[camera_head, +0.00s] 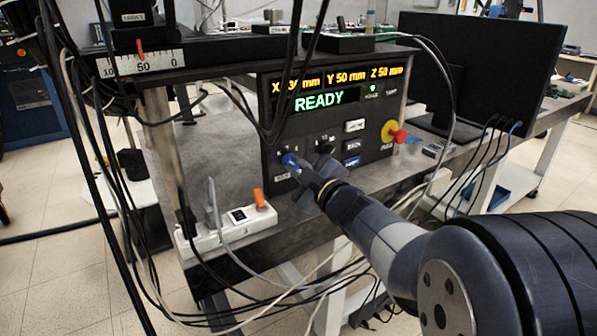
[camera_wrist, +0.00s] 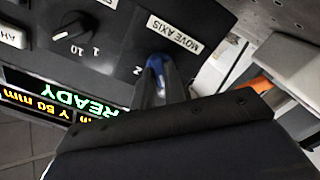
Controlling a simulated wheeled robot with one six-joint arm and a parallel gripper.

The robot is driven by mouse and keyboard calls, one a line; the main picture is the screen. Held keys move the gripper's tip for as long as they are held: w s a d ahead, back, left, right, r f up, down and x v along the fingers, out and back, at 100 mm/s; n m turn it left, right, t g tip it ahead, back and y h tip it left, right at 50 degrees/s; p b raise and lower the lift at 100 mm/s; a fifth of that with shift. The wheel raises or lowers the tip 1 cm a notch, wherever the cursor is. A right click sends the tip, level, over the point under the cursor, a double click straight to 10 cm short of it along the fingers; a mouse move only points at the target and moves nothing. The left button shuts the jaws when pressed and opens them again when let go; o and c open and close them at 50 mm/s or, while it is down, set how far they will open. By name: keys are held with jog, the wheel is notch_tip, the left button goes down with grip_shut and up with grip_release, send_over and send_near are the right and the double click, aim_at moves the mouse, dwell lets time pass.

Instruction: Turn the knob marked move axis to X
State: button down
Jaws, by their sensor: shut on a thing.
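The black control panel (camera_head: 350,115) stands on the bench, its display (camera_head: 320,98) reading READY in green. In the wrist view the panel is upside down, with the label MOVE AXIS (camera_wrist: 175,32) and a letter Z (camera_wrist: 137,70) beside my gripper.
A second black knob (camera_head: 325,147), marked 1 and 10, is close to my gripper. White and blue buttons (camera_head: 353,145) and a red emergency button (camera_head: 397,135) are farther right. A power strip (camera_head: 230,230) with an orange switch lies below left. Black cables hang in front of the panel.

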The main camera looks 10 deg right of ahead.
dwell(0.4)
jog(key=c, duration=1.5)
grip_release()
jog(key=shift+o, duration=0.2)
jog(key=p+v, duration=0.2)
jog(key=v, duration=0.8)
jog(key=shift+s+d, duration=0.15)
jog(key=shift+s, duration=0.25)
jog(key=b+x, duration=0.2)
jog(key=x, duration=0.9)
jog(key=shift+s, duration=0.1)
